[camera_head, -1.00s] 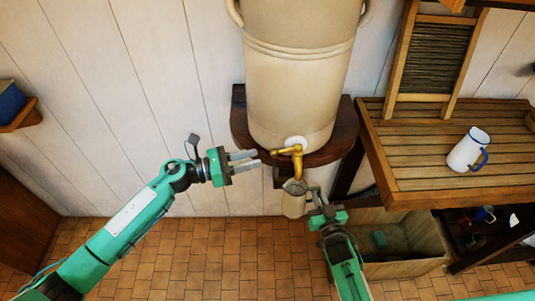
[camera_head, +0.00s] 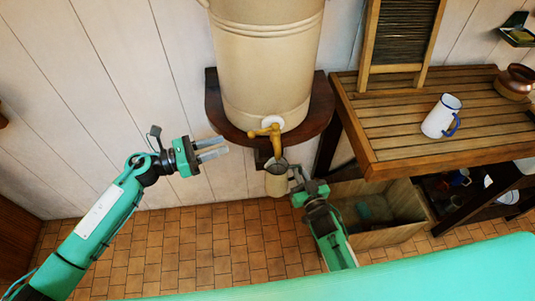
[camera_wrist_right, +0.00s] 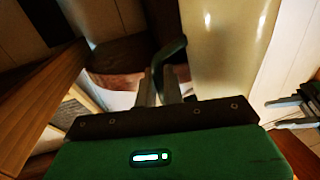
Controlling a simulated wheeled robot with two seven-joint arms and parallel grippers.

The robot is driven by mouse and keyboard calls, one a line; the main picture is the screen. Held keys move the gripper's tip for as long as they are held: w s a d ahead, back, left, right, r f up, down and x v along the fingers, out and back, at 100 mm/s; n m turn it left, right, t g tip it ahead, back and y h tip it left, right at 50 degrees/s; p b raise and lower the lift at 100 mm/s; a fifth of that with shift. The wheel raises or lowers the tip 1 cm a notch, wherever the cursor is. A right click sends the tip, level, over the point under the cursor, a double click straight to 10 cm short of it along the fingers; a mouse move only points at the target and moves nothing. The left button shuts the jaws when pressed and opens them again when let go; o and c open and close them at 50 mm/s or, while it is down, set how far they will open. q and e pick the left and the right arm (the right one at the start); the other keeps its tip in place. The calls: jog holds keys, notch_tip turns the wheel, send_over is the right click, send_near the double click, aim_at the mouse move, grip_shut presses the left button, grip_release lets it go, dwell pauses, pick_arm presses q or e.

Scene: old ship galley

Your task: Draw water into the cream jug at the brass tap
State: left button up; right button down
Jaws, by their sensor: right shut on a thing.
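The cream jug (camera_head: 276,184) hangs roughly upright just below the spout of the brass tap (camera_head: 268,133), its dark mouth facing up. My right gripper (camera_head: 296,184) is shut on the jug's handle, at the jug's right side. In the right wrist view a dark green handle (camera_wrist_right: 173,58) lies at the fingertips. My left gripper (camera_head: 222,148) is open and empty, left of the tap and apart from its lever, which points left. I cannot tell whether water runs or what the jug holds.
The tap sits low on a large cream crock (camera_head: 265,65) on a dark wooden shelf (camera_head: 216,112). To the right, a slatted wooden bench (camera_head: 400,145) bears a white mug (camera_head: 440,117) and a brown pot (camera_head: 515,82). A wooden trough (camera_head: 395,236) stands below.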

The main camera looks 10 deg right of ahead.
aim_at(256, 133)
pick_arm(q)
jog(key=w+d+m, duration=0.1)
jog(key=d, duration=0.2)
jog(key=w+d+m, duration=0.1)
jog(key=d+m, duration=0.1)
jog(key=d, duration=0.2)
jog(key=w+d+m, duration=0.1)
jog(key=d, duration=0.3)
jog(key=shift+d+r+m, duration=0.1)
jog(key=shift+d+m, duration=0.1)
jog(key=shift+m, duration=0.1)
dwell(0.3)
grip_shut()
